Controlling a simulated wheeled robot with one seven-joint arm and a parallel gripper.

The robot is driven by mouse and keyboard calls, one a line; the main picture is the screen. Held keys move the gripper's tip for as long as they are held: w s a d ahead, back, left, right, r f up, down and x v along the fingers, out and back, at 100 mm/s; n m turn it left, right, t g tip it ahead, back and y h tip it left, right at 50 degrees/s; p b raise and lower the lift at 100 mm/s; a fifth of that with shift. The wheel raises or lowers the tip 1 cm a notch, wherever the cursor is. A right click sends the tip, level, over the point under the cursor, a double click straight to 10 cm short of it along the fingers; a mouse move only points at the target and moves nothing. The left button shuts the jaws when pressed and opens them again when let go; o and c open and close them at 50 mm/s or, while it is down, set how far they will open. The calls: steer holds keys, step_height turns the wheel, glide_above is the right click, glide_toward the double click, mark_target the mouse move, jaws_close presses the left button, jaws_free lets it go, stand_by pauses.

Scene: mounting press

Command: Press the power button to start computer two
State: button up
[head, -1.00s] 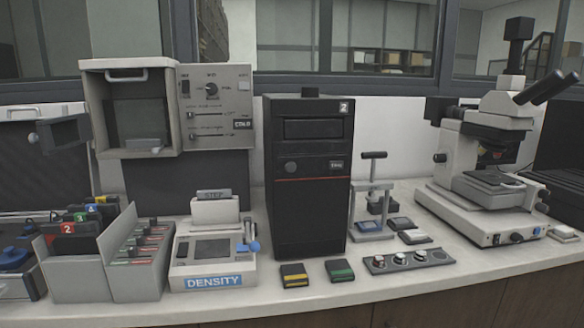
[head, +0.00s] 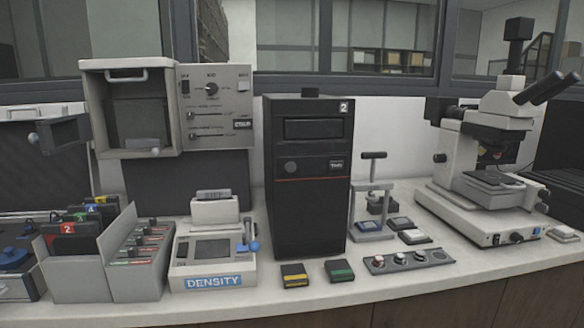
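Computer two is a black tower (head: 308,215) standing upright on the bench in the middle of the head view. A white label with a 2 (head: 344,107) is at its upper right corner. A round dark button (head: 291,167) sits on the left of its front, above a thin red line. A small label is to the right of the button. No lit lamp can be made out on the front. My gripper is not in view.
A density meter (head: 212,281) stands left of the tower, below an open grey box instrument (head: 215,105). Yellow-marked (head: 294,275) and green-marked (head: 339,270) black blocks lie before the tower. A small press (head: 373,230), a knob strip (head: 408,261) and a microscope (head: 490,150) stand right.

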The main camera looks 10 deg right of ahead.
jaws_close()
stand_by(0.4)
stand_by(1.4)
